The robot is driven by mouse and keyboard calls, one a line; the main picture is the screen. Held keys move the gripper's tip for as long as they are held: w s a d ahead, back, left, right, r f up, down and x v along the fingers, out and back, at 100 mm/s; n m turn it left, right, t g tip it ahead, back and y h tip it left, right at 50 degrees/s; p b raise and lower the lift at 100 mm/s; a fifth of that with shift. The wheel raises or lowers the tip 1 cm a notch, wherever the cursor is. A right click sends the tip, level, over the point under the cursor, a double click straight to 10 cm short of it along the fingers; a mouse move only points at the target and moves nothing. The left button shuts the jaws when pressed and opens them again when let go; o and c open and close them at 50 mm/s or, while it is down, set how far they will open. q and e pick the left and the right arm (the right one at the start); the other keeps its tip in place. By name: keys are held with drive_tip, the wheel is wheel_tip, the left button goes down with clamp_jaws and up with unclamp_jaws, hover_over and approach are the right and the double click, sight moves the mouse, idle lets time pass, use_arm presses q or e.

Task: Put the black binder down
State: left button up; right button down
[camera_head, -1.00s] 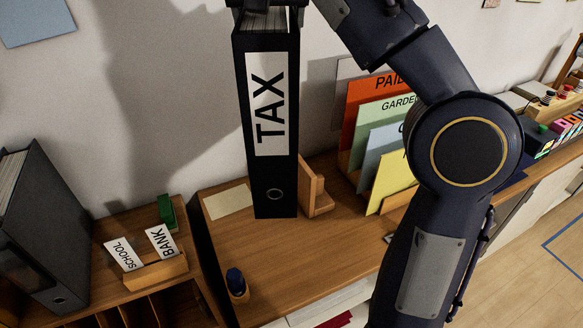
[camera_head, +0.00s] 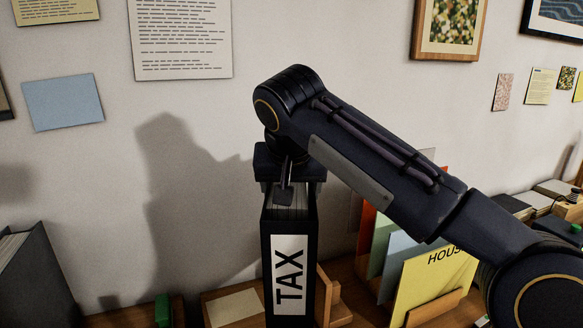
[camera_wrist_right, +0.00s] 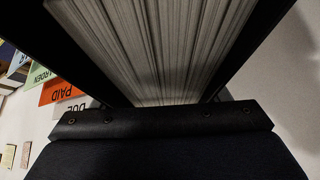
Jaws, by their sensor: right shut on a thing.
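The black binder (camera_head: 290,265) with the white "TAX" label stands upright in the head view, just left of a wooden bookend (camera_head: 330,298). My right gripper (camera_head: 287,192) is above it, shut on its top end. The right wrist view looks down on the binder's packed pages (camera_wrist_right: 150,50) between dark sides. The binder's foot is below the head view's edge, so I cannot tell whether it touches the desk. My left gripper is not in view.
Upright folders, the front one a yellow "HOUS…" folder (camera_head: 436,285), stand right of the bookend. A pale card (camera_head: 233,306) lies on the desk left of the binder. Another dark binder (camera_head: 38,275) is at the far left. The wall is close behind.

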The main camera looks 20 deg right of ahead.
wheel_tip(320, 180, down, 15)
drive_tip(key=b, duration=0.1)
drive_tip(key=shift+b, duration=0.4)
drive_tip(key=shift+f, duration=0.15)
drive_tip(key=shift+c, duration=1.1)
unclamp_jaws()
drive_tip(key=shift+f, duration=0.15)
drive_tip(key=v, duration=1.2)
